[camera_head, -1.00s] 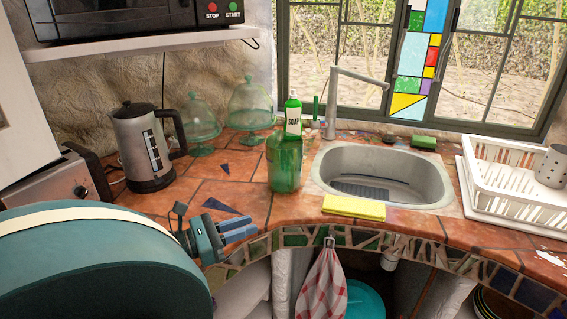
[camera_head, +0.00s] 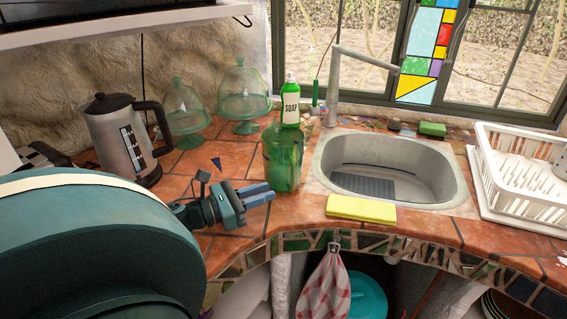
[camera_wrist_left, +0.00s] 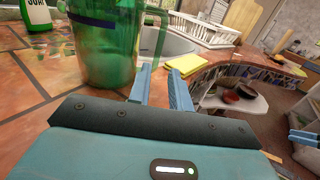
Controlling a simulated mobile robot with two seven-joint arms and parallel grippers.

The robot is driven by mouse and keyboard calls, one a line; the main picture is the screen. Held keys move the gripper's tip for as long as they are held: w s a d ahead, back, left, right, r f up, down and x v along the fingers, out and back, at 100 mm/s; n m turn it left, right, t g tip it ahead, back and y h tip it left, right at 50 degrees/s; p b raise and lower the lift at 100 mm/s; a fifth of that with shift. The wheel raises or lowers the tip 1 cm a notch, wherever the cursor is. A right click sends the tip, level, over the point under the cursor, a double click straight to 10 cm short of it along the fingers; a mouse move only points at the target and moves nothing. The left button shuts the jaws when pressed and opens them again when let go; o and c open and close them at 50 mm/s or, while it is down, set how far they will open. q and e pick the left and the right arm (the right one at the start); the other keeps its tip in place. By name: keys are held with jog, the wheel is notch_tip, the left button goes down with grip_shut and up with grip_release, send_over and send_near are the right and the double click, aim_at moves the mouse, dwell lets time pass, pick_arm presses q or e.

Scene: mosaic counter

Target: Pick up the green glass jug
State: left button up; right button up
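The green glass jug (camera_head: 283,160) stands upright on the tiled counter, left of the sink and in front of the soap bottle. It also shows in the left wrist view (camera_wrist_left: 108,48), with its handle on the right side. My left gripper (camera_head: 270,192) is low over the counter, just left and in front of the jug. In the left wrist view the two blue fingers (camera_wrist_left: 160,72) are apart with nothing between them. The jug is to the left of them. A blue piece (camera_wrist_left: 304,138) at that view's right edge looks like part of my right gripper; its fingers are unclear.
A green soap bottle (camera_head: 291,104) stands behind the jug. A yellow sponge (camera_head: 361,208) lies at the front of the sink (camera_head: 456,186). A kettle (camera_head: 118,145) and two glass domes (camera_head: 187,112) stand to the left. A white dish rack (camera_head: 520,170) is at the right.

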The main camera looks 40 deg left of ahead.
aim_at(285, 164)
pick_arm(q)
jog(key=shift+x, duration=0.95)
jog(key=x, duration=0.1)
jog(key=p+x, duration=0.1)
jog(key=x, duration=0.2)
jog(key=shift+w+r, duration=0.25)
jog(key=shift+w, duration=0.05)
jog(key=shift+w+d, duration=0.1)
jog(key=shift+w, duration=0.25)
grip_shut()
jog(key=shift+f, duration=0.1)
jog(key=shift+r, duration=0.2)
